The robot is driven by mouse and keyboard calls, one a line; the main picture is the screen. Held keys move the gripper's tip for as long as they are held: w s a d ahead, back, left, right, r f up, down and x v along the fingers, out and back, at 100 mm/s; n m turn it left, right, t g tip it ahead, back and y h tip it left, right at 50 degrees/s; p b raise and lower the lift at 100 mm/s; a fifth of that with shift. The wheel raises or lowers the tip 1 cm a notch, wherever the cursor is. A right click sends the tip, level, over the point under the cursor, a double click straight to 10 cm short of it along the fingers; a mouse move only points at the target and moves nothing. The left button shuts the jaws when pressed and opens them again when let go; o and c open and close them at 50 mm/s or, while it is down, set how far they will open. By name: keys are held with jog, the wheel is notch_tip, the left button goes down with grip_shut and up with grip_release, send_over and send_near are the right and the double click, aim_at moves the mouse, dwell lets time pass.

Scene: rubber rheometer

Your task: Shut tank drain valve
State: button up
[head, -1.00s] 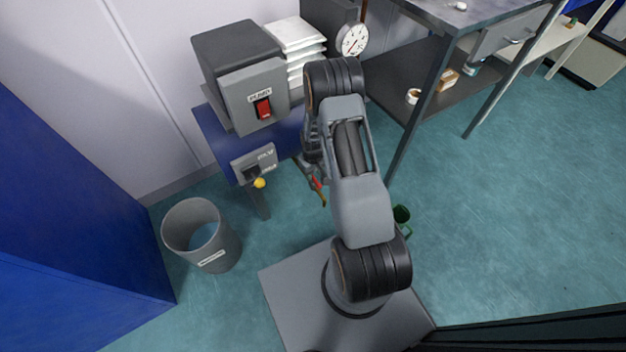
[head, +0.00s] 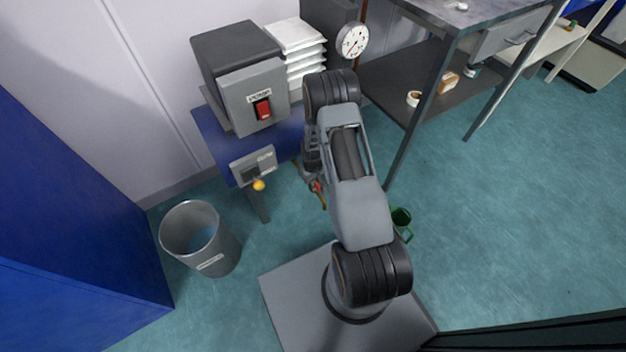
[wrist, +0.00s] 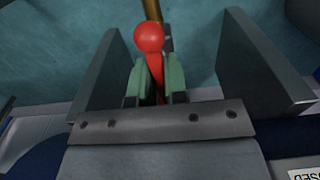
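The red valve handle (wrist: 150,40), a red stem with a round ball end, is in the middle of the wrist view. A brass-coloured rod or pipe (wrist: 152,10) shows just beyond it. My gripper (wrist: 158,76) has its two green pads on either side of the red stem, close against it, and looks shut on it. In the head view a small bit of red (head: 315,187) shows at my gripper, beside the blue stand (head: 225,140). My arm hides most of the valve and the tank there.
A grey box with a red switch (head: 263,109) sits on the blue stand, above a yellow knob (head: 259,185). A grey bin (head: 200,238), a green mug-like object (head: 401,217) and a steel bench (head: 490,15) stand around. The floor at right is clear.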

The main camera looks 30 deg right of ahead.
grip_shut()
jog(key=m, duration=0.3)
jog(key=shift+m, duration=0.4)
jog(key=m, duration=0.4)
jog(key=shift+m, duration=0.3)
jog(key=m, duration=0.4)
jog(key=shift+m, duration=0.3)
jog(key=m, duration=0.4)
jog(key=shift+m, duration=0.6)
jog(key=o, duration=0.5)
grip_release()
